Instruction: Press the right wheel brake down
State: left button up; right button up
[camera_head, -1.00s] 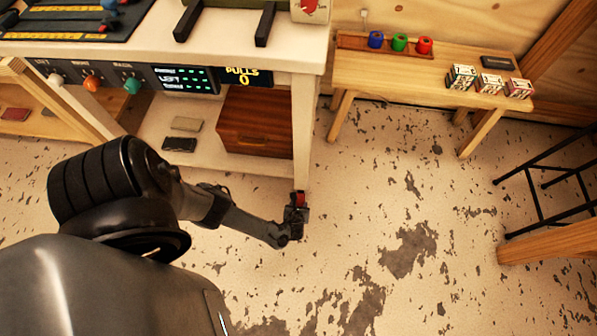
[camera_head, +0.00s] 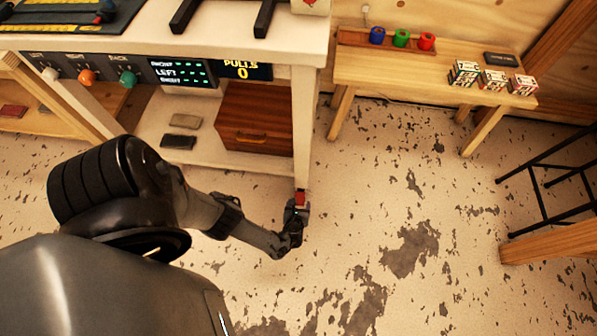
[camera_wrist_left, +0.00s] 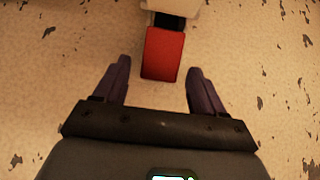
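The red wheel brake (camera_head: 301,197) sits at the foot of the workbench's right front leg, near the floor. In the left wrist view the red brake (camera_wrist_left: 163,52) hangs below a dark mount on the pale leg. My left gripper (camera_head: 297,211) is at the brake, low over the floor. In the left wrist view its two dark fingers (camera_wrist_left: 158,68) are spread wide, one on each side of the brake's lower part, with a gap on both sides. Nothing is held. Whether a fingertip touches the brake cannot be told. My right gripper is not in view.
The white workbench (camera_head: 230,45) has knobs and a display reading "PULLS 0" on its front. A wooden drawer box (camera_head: 255,118) stands on its lower shelf. A wooden bench (camera_head: 390,70) with colored rolls and boxes is behind.

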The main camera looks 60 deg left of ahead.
pick_arm(q)
jog(key=shift+r, duration=0.1)
jog(key=shift+s+d+r+p, duration=0.15)
jog(key=shift+r+p, duration=0.05)
jog(key=shift+p, duration=0.15)
jog(key=p+v, duration=0.7)
jog(key=v, duration=0.3)
jog(key=shift+d, duration=0.1)
